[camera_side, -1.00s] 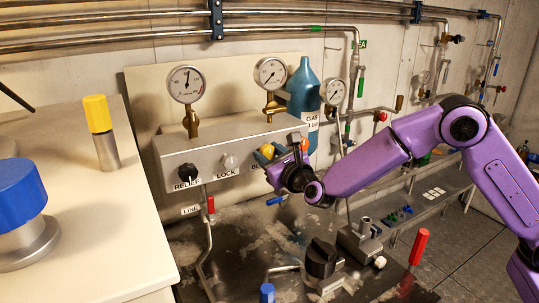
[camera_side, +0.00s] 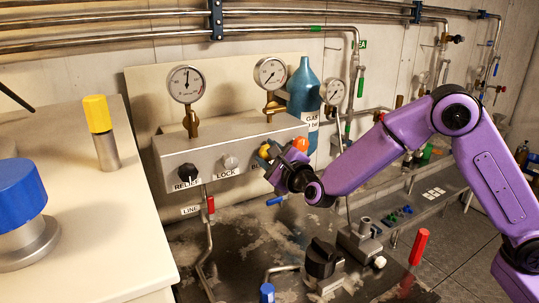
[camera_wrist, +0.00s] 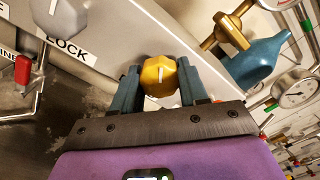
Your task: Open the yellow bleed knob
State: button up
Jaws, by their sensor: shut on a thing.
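The yellow bleed knob (camera_wrist: 159,77) is faceted with a pale line on its face. It sits on the front of the grey panel, right of the LOCK knob. My gripper (camera_wrist: 161,72) has one blue-grey finger on each side of it and is shut on it. In the side view the yellow knob (camera_side: 264,151) shows only in part, behind my gripper (camera_side: 268,160). The label under it is mostly covered by my gripper.
On the grey panel (camera_side: 208,155) are a black RELIEF knob (camera_side: 188,173) and a grey LOCK knob (camera_side: 230,161). Gauges (camera_side: 186,84) stand above it. A red-handled lever (camera_side: 419,246) stands below my arm.

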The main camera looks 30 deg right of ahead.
jog(key=n, duration=0.5)
jog(key=shift+n, duration=0.3)
jog(key=n, duration=0.5)
jog(key=shift+n, duration=0.3)
jog(key=o, duration=1.1)
jog(key=shift+c, duration=0.2)
jog(key=shift+s, duration=0.15)
jog(key=s, duration=1.7)
jog(key=shift+s, duration=0.1)
